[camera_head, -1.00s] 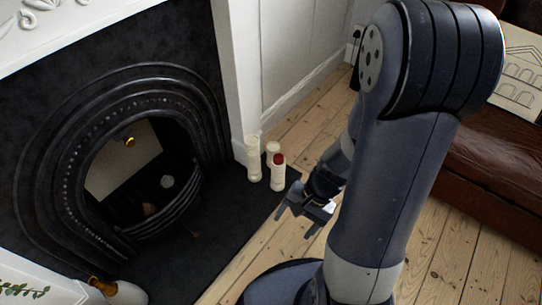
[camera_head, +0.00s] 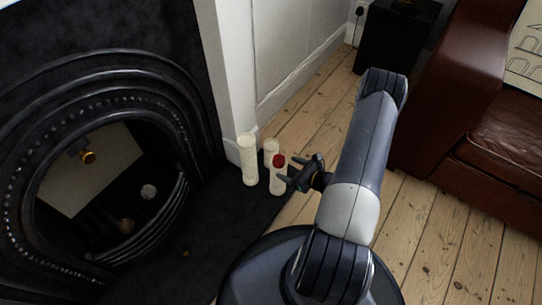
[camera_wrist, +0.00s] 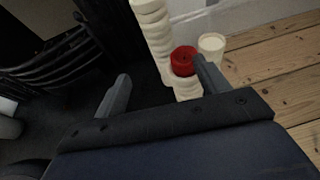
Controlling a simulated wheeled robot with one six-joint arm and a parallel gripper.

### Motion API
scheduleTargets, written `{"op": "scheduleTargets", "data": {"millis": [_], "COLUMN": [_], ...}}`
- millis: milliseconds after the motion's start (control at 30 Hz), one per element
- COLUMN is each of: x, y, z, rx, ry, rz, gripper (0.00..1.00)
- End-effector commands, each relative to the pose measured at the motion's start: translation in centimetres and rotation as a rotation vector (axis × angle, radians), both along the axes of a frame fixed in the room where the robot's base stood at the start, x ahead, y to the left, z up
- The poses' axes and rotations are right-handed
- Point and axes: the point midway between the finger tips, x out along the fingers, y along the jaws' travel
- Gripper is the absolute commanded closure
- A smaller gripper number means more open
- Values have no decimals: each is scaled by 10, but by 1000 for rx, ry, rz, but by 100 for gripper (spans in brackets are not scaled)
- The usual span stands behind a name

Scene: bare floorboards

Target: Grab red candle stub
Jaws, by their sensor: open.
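The red candle stub (camera_head: 279,160) sits on top of a short cream pillar (camera_head: 277,183) on the dark hearth. My gripper (camera_head: 285,169) is open, just right of the stub in the head view. In the wrist view the red stub (camera_wrist: 184,59) is a small round cylinder near the tip of the right finger, which partly covers the pillar. The open jaws (camera_wrist: 160,85) have nothing between them that I can see; whether the right finger touches the stub I cannot tell.
A taller cream candle (camera_head: 248,160) stands left of the stub and a shorter one (camera_head: 270,150) behind it, both close. The black fireplace (camera_head: 60,150) is at the left, a white wall (camera_head: 300,45) behind. Floorboards (camera_head: 430,215) are clear at the right, before a brown sofa (camera_head: 480,140).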

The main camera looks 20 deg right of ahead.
Motion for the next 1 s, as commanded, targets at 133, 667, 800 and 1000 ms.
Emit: {"op": "scheduleTargets", "data": {"millis": [133, 667, 800, 1000], "x": [-1, 46, 59, 86], "y": [-18, -2, 1, 10], "z": [-23, -46, -53, -63], "rx": [23, 24, 23, 23], "ry": [2, 1, -1, 1], "rz": [-104, -119, -118, -116], "gripper": [30, 30, 30, 30]}}
